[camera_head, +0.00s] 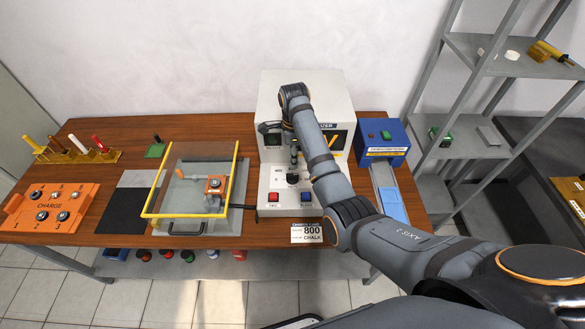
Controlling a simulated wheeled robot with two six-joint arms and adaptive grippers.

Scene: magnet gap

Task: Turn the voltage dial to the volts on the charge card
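The charge card (307,233) lies at the table's front edge and reads 800 in large print, with CHALK below it. The white magnetizer cabinet (277,97) stands at the back, with a dark display, a red button (273,197) and a blue button (306,197) on its front. A dark round knob (292,179), which looks like the voltage dial, sits on the sloped panel above the buttons. My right gripper (294,164) points down just above this knob. Contact and finger opening are too small to make out. My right arm covers part of the cabinet. My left gripper is out of view.
A yellow-framed clear guard (238,165) stands over a fixture left of the cabinet. An orange CHARGE tray (50,208) lies at far left, with a rack of coloured sticks (78,156) behind. A blue device (384,140) with a chute stands right, before grey shelves (480,50).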

